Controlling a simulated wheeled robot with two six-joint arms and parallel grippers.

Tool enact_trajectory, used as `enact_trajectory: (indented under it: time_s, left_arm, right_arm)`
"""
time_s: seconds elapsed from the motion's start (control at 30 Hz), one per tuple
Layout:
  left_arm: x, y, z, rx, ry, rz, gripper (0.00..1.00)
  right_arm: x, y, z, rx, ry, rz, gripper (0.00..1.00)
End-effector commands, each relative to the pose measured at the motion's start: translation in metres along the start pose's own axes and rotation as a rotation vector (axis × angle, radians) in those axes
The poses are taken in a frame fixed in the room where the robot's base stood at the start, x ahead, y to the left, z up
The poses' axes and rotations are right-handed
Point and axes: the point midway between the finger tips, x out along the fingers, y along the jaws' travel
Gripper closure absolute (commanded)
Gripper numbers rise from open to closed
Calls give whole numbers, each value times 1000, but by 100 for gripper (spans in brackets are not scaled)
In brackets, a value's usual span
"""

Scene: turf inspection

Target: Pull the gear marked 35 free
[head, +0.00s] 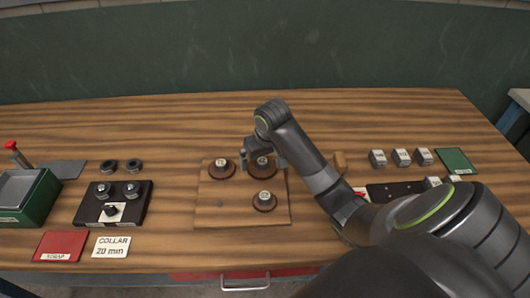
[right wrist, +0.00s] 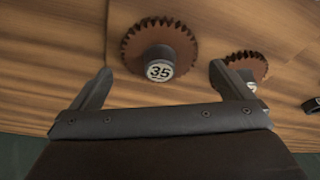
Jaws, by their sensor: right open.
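The gear marked 35 (right wrist: 158,45) is brown and toothed, with a grey hub and a white label, seen in the right wrist view. In the head view it appears to be the upper right gear (head: 263,172) on the wooden board (head: 232,211), partly covered by my gripper. My right gripper (head: 262,160) is open, and its fingertips (right wrist: 161,72) point toward the hub from either side, with nothing held. Contact cannot be told. A second gear (right wrist: 249,66) is partly behind one finger. My left gripper is not in view.
Two other gears, upper left (head: 222,171) and lower (head: 265,205), sit close by on the board. A black block with knobs (head: 98,215), a green bin (head: 40,200) and a red scrap mat (head: 60,246) lie left. Labelled grey blocks (head: 401,158) stand right.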

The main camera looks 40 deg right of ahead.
Motion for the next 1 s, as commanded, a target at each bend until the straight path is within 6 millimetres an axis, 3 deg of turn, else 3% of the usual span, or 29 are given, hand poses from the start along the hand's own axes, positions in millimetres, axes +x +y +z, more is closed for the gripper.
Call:
enact_trajectory:
  time_s: [0.2,0.53,0.93,0.97,1.0]
  left_arm:
    - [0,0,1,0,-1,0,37]
    - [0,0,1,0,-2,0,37]
    - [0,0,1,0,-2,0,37]
    - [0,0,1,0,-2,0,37]
    - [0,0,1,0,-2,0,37]
  right_arm:
    - [20,0,1,0,-2,0,1]
    - [23,0,0,0,-1,0,1]
    - [23,0,0,0,0,0,52]
    - [23,0,0,0,-1,0,28]
    - [23,0,0,0,0,0,33]
